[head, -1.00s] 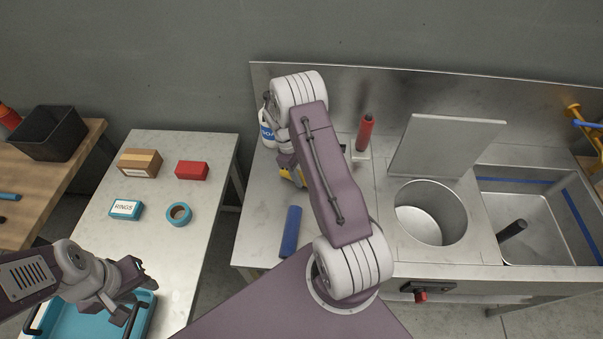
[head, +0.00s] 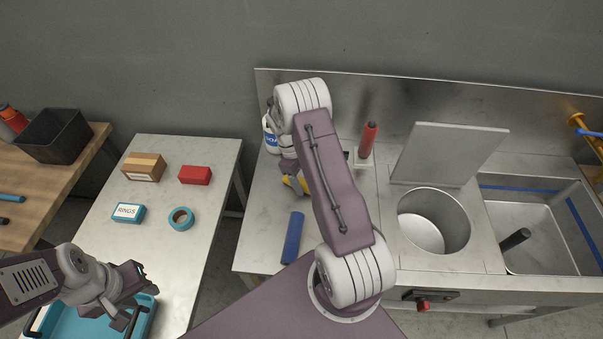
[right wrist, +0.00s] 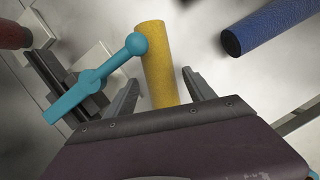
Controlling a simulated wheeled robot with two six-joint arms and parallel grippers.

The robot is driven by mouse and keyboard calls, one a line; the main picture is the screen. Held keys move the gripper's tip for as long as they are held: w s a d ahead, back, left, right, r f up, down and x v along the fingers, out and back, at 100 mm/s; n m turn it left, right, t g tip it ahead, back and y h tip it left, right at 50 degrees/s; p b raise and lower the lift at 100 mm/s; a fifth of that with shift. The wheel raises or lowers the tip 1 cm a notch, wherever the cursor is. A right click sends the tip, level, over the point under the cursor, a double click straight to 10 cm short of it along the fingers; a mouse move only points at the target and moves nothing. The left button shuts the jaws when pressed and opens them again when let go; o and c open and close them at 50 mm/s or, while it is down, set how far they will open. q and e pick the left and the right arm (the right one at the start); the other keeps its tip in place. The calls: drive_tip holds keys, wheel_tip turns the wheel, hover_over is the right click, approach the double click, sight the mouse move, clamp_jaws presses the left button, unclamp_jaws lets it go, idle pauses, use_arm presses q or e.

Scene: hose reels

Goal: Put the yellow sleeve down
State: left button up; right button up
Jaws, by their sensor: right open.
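The yellow sleeve (right wrist: 157,60) shows in the right wrist view between the two fingers of my right gripper (right wrist: 160,80). The fingers stand open, with a gap on each side of it. In the head view only a bit of yellow (head: 303,185) shows on the counter's left part, mostly hidden by my right arm. I cannot tell whether the sleeve lies or stands. My left gripper (head: 136,292) is over the blue tray (head: 70,325) at lower left; its jaw gap is unclear.
A blue sleeve (head: 292,238) lies on the metal counter (head: 255,225). A red sleeve (head: 368,138) stands behind my right arm. A teal ball-ended bar (right wrist: 95,80) is close left of the yellow sleeve. A round basin (head: 432,225) and a sink (head: 540,240) are right.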

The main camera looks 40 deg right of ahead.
drive_tip(key=b+v, duration=0.1)
drive_tip(key=v, duration=1.1)
drive_tip(key=s+a+m+t+y, duration=0.1)
drive_tip(key=s+a+m+t, duration=0.3)
drive_tip(key=s+a, duration=1)
drive_tip(key=shift+s+a+r+m+y, duration=0.15)
drive_tip(key=shift+s+r+m+y, duration=0.25)
drive_tip(key=shift+s+m, duration=0.4)
drive_tip(key=shift+w, duration=0.15)
